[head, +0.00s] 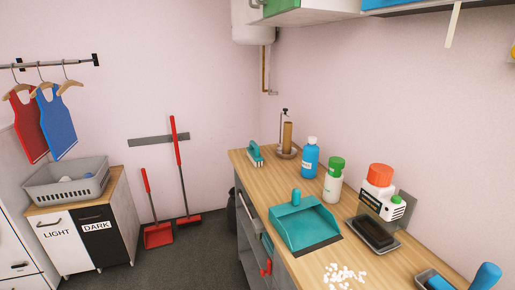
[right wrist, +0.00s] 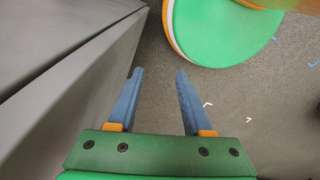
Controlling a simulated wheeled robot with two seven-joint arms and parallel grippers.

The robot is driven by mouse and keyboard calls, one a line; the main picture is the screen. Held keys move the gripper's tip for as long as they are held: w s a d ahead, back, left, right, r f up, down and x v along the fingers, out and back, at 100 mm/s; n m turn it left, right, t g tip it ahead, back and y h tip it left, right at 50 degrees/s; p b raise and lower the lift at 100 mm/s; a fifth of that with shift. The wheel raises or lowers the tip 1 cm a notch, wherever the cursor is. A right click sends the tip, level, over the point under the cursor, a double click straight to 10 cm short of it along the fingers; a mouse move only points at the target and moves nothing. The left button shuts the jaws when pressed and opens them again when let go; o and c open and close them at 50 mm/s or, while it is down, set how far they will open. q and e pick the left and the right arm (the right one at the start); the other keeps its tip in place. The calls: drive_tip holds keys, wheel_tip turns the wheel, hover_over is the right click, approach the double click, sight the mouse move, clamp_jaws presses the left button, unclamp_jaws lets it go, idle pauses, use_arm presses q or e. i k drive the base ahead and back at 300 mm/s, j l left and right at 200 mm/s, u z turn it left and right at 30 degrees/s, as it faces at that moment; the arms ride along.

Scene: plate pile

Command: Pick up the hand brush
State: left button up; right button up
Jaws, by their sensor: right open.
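A small teal brush with a raised handle (head: 255,153) sits at the far left end of the wooden counter in the head view. A teal dustpan (head: 303,222) lies on the counter nearer to me, with white crumbs (head: 343,276) in front of it. A blue rounded handle-like thing (head: 485,276) is cut off at the bottom right, so I cannot tell what it is. My right gripper (right wrist: 159,72) is open and empty in the right wrist view, above the grey floor and apart from any brush. My left gripper is not in view.
A blue bottle (head: 310,158), a green-capped bottle (head: 333,180), an orange-topped container (head: 379,188) and a dark pad on a tray (head: 377,233) stand along the counter (head: 276,179). Grey panels (right wrist: 60,80) rise left of my right gripper. A red broom (head: 178,150) leans on the wall.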

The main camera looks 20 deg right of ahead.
sight(253, 152)
drive_tip(key=i+j+z, duration=0.1)
drive_tip(key=i+z, duration=0.3)
drive_tip(key=i+j+z, duration=0.15)
drive_tip(key=i+z, duration=0.25)
drive_tip(key=i+j+z, duration=0.2)
drive_tip(key=z, duration=0.15)
drive_tip(key=i+j+z, duration=0.2)
drive_tip(key=j+z, duration=0.2)
